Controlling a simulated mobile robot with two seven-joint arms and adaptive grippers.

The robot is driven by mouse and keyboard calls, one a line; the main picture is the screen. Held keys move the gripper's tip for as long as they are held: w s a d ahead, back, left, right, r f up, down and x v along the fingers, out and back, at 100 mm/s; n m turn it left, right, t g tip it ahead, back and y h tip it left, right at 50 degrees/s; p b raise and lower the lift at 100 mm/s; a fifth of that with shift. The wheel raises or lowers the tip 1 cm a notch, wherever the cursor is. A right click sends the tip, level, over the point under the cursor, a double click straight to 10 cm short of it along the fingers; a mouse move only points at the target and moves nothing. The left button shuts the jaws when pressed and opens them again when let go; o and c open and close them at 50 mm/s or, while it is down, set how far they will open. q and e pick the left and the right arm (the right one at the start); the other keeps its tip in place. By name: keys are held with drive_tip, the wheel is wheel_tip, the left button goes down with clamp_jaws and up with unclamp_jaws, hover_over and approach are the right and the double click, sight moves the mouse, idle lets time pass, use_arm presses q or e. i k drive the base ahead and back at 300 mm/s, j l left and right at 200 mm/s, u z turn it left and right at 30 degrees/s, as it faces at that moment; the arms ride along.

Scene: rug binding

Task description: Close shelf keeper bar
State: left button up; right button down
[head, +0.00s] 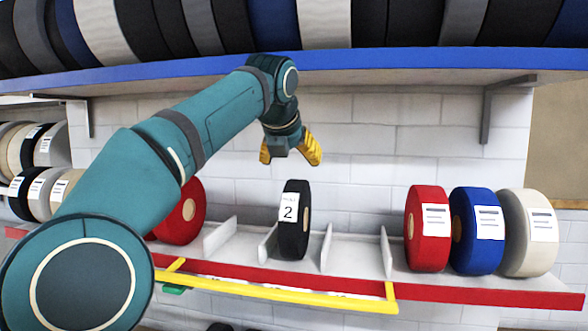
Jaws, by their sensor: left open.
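The yellow keeper bar (290,293) runs along the front of the lower shelf (480,293), standing out ahead of its red front edge. Short yellow end arms join it at the left and at the right (390,291). A black roll (294,225) with a label reading 2 stands upright between grey dividers behind the bar. My left gripper (290,157) has yellow fingers, is open and empty, and hangs above the shelf, above and behind the bar and apart from it. My left arm hides part of the shelf's left side. My right gripper is not in view.
Red (428,229), blue (475,231) and cream (528,232) rolls stand at the shelf's right; another red roll (185,215) is partly behind my arm. A blue-edged upper shelf (400,62) full of rolls overhangs, with a grey bracket (488,108). Slots beside the black roll are empty.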

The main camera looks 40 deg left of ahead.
sight(391, 306)
drive_tip(key=k+l, duration=0.7)
drive_tip(key=k, duration=0.15)
